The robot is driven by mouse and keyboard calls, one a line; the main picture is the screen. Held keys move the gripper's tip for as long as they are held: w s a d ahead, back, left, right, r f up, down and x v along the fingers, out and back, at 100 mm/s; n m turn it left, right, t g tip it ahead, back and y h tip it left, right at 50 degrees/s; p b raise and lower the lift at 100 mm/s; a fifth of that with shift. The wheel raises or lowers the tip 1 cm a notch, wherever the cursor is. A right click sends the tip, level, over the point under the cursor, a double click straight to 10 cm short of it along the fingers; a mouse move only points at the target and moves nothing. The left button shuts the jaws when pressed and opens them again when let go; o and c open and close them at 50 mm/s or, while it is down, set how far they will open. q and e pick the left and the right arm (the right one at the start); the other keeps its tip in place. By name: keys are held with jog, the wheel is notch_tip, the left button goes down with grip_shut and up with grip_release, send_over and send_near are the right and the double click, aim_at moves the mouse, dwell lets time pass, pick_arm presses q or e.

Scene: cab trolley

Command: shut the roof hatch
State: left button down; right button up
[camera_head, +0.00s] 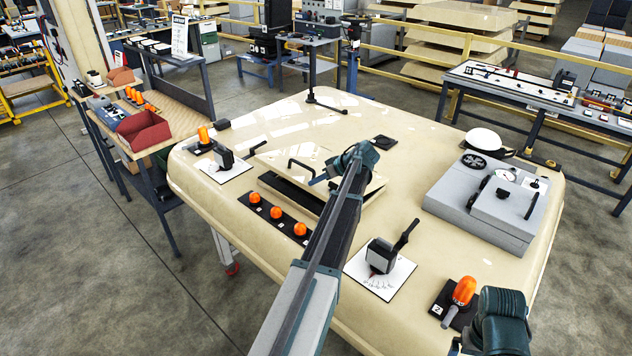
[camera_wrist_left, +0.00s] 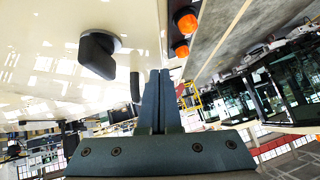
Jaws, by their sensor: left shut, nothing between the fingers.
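The roof hatch (camera_head: 350,190) is a cream lid with a black bar handle (camera_head: 300,164), on the cream cab roof (camera_head: 420,150). A dark gap shows under its near edge, so the lid looks slightly raised there. My left gripper (camera_head: 317,181) is over the lid, just to the right of the handle; I cannot tell whether it touches. In the left wrist view its fingers (camera_wrist_left: 160,95) are together with nothing between them. My left arm hides the right part of the lid. A teal part of my right arm is at the bottom right; its fingers are not clear.
A strip of orange lamps (camera_head: 277,213) lies in front of the hatch. Black levers on white plates stand left (camera_head: 226,158) and right (camera_head: 380,256) of it. A grey box unit (camera_head: 490,200) is on the right, and an orange lamp (camera_head: 463,291) near my right arm.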

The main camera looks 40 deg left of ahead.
pick_arm(q)
jog(key=shift+n+t, duration=0.3)
jog(key=shift+t, duration=0.2)
jog(key=f+b, duration=0.2)
jog(key=f, duration=0.1)
jog(key=s+f+b, duration=0.1)
jog(key=f+b, duration=0.1)
jog(key=b, duration=0.1)
jog(key=f+b, duration=0.2)
jog(key=f, duration=0.1)
jog(key=shift+s+f+b, duration=0.3)
jog(key=shift+b, duration=0.1)
jog(key=shift+s+d, duration=0.1)
jog(key=shift+s, duration=0.15)
pick_arm(e)
notch_tip(320, 180, down, 8)
jog(key=shift+d+f, duration=0.15)
jog(key=shift+s, duration=0.1)
